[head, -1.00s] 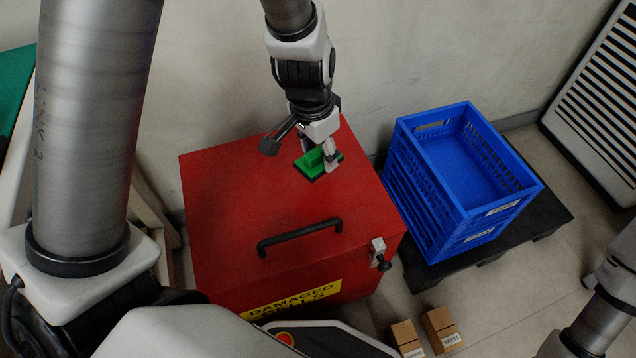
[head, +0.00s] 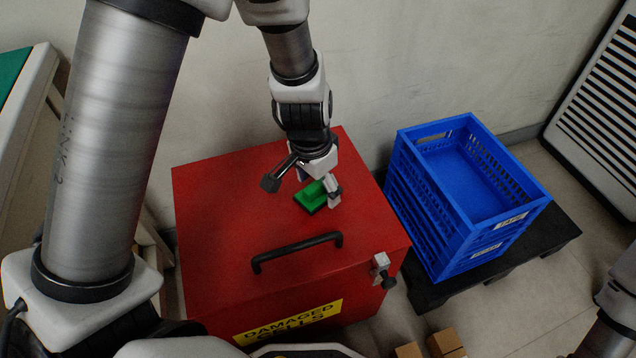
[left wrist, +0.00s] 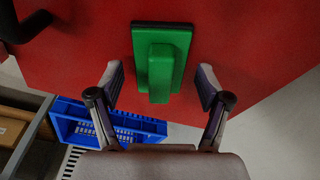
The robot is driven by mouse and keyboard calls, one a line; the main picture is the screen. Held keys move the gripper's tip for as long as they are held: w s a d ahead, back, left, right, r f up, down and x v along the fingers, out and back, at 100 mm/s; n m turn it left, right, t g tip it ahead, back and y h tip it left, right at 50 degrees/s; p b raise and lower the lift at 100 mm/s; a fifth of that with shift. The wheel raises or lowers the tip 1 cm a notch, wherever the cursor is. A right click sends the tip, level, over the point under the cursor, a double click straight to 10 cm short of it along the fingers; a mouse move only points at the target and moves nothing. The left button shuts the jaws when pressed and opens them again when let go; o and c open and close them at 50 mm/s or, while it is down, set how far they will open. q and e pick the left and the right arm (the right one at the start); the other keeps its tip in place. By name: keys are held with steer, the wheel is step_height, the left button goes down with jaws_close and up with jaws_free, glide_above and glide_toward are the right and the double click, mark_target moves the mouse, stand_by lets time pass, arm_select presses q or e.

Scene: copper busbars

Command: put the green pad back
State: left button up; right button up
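The green pad (head: 312,197), a flat plate with a raised block on top, lies on the lid of the red box (head: 230,215). My left gripper (head: 322,190) is over it, pointing down, and partly hides it in the head view. In the left wrist view the green pad (left wrist: 160,65) sits between the fingers of my left gripper (left wrist: 160,82). The fingers are spread, with a gap on each side of the block. My right gripper is not in view.
The red box has a black handle (head: 297,252), a latch (head: 382,268) and a yellow label (head: 288,322). A blue crate (head: 540,190) stands to its right on a black pallet (head: 555,238). Small cartons (head: 446,342) are on the floor in front. A wall rises behind.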

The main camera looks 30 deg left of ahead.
mark_target(313, 188)
arm_select(q)
steer(key=shift+r, duration=0.25)
step_height(313, 188, up, 12)
steer(key=s+p, duration=0.1)
steer(key=p, duration=0.6)
steer(key=shift+s+a, duration=0.2)
steer(key=shift+f, duration=0.15)
